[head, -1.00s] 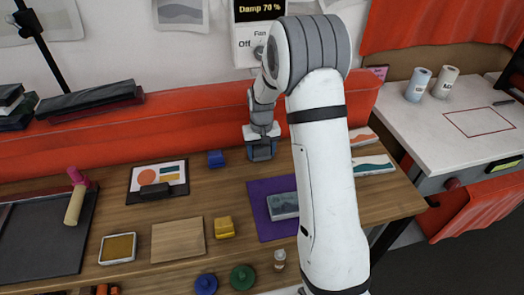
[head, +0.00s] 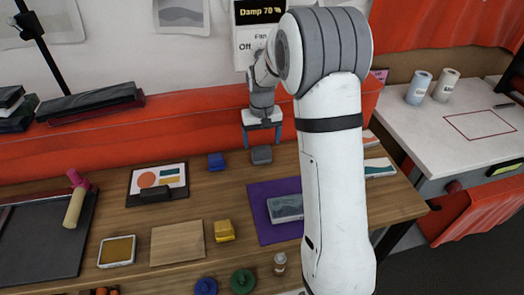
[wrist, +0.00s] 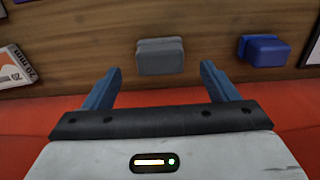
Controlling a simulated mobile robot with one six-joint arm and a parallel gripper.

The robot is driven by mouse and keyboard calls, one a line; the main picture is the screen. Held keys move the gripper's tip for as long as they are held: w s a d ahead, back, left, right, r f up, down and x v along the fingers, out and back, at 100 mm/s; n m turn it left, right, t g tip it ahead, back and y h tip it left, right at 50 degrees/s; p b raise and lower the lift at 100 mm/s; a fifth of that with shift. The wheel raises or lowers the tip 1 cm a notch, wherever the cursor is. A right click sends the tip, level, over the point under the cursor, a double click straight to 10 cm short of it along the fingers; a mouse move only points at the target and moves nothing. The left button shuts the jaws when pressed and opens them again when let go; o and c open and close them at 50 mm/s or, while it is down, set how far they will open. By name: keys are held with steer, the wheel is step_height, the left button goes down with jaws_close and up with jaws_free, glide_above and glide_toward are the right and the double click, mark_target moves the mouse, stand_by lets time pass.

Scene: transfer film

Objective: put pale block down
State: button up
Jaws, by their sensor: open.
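A grey block (head: 261,155), the palest of the small blocks in view, rests on the wooden table near its back edge. In the wrist view the grey block (wrist: 160,56) lies beyond and between my open fingertips, touching neither. My gripper (head: 262,136) is open and empty, above and behind the block in the head view. Its two blue fingers also show in the wrist view (wrist: 160,74).
A blue block (head: 216,161) stands just left of the grey one, and a yellow block (head: 224,231) is nearer the front. A purple mat (head: 262,222) with a printed block lies to the right. A red cloth (head: 180,135) runs behind the table.

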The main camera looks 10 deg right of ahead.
mark_target(262, 149)
step_height(262, 149, up, 5)
steer(key=s+r+t, duration=0.1)
steer(key=s+r, duration=0.6)
steer(key=s, duration=0.5)
steer(key=s+t, duration=0.1)
steer(key=s, duration=1.5)
steer(key=shift+s+f+t, duration=0.2)
steer(key=shift+t, duration=0.2)
steer(key=shift+o, duration=0.2)
steer(key=shift+d, duration=0.1)
